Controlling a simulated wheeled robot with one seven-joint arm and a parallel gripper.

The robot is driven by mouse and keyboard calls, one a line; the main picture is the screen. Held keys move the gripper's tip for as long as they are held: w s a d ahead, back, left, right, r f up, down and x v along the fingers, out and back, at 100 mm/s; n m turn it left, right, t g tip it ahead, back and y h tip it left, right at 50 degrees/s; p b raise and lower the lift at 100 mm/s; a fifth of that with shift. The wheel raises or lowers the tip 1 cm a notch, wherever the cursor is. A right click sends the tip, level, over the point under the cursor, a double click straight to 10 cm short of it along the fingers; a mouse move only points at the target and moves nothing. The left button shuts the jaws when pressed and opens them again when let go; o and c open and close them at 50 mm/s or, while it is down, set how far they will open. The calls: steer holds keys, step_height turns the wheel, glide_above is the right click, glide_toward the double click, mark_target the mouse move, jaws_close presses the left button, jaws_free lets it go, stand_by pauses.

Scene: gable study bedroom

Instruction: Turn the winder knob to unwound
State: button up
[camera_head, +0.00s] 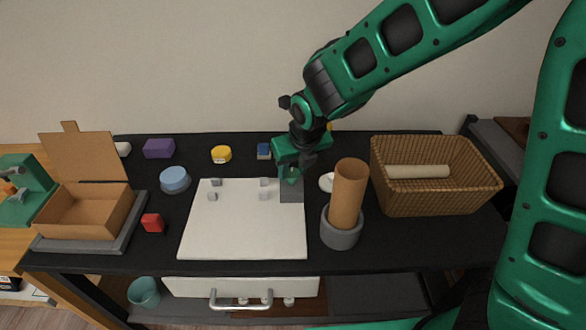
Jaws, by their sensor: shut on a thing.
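My gripper (292,177) points down over a small grey block (291,195) at the right back edge of a white board (240,235). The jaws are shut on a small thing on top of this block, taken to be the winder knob. The fingers cover the knob, so its shape and turn angle cannot be made out. Several small grey pegs (212,196) stand on the board left of my gripper.
A brown cylinder (350,190) stands in a grey round holder (342,232) close to the right. A wicker basket (440,200) is farther right. A blue round tin (174,180), a red block (152,223) and an open cardboard box (85,212) are left. A drawer (190,287) is below.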

steer(key=shift+w+d, duration=0.15)
steer(key=shift+d, duration=0.1)
steer(key=o, duration=1)
steer(key=shift+a, duration=0.1)
steer(key=shift+r, duration=0.1)
steer(key=v, duration=1)
steer(key=shift+r, duration=0.25)
steer(key=shift+o, duration=0.2)
